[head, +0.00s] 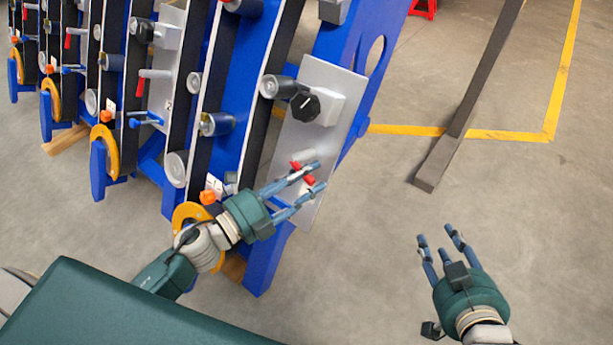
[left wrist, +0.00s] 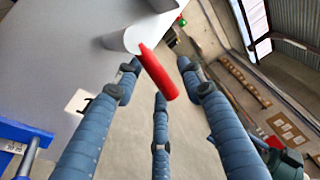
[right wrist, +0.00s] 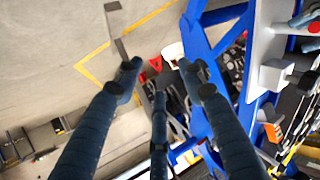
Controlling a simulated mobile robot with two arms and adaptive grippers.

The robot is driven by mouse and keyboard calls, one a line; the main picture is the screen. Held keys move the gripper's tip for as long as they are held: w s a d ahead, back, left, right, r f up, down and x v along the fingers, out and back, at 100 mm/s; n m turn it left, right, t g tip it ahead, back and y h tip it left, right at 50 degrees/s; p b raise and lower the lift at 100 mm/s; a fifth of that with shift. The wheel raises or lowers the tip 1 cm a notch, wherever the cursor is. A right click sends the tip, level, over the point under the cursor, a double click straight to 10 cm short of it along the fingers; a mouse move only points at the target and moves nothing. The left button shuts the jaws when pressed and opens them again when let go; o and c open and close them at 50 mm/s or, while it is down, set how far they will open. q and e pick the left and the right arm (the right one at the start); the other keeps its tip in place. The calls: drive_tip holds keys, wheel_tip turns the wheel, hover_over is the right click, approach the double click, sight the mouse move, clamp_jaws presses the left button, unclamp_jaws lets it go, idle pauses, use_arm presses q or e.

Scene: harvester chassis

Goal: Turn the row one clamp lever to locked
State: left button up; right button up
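The clamp lever with a red handle (head: 303,174) sits low on the nearest light grey plate (head: 312,75). My left gripper (head: 316,176) is at that handle, its fingers spread. In the left wrist view the red handle (left wrist: 158,72) juts from a pale round hub (left wrist: 135,38) and points down between the open fingertips (left wrist: 158,75). I cannot tell whether any finger touches it. A partly hidden label (left wrist: 79,102) is on the plate beside it. My right gripper (head: 440,240) is open and empty over bare floor; its spread fingers show in the right wrist view (right wrist: 165,75).
A black knob (head: 305,106) sits above the lever on the same plate. More blue row units with red levers (head: 152,75) stand to the left. A dark beam (head: 450,135) lies on the floor at right, near a yellow line (head: 500,134). The floor around my right gripper is clear.

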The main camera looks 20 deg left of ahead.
use_arm(q)
clamp_jaws()
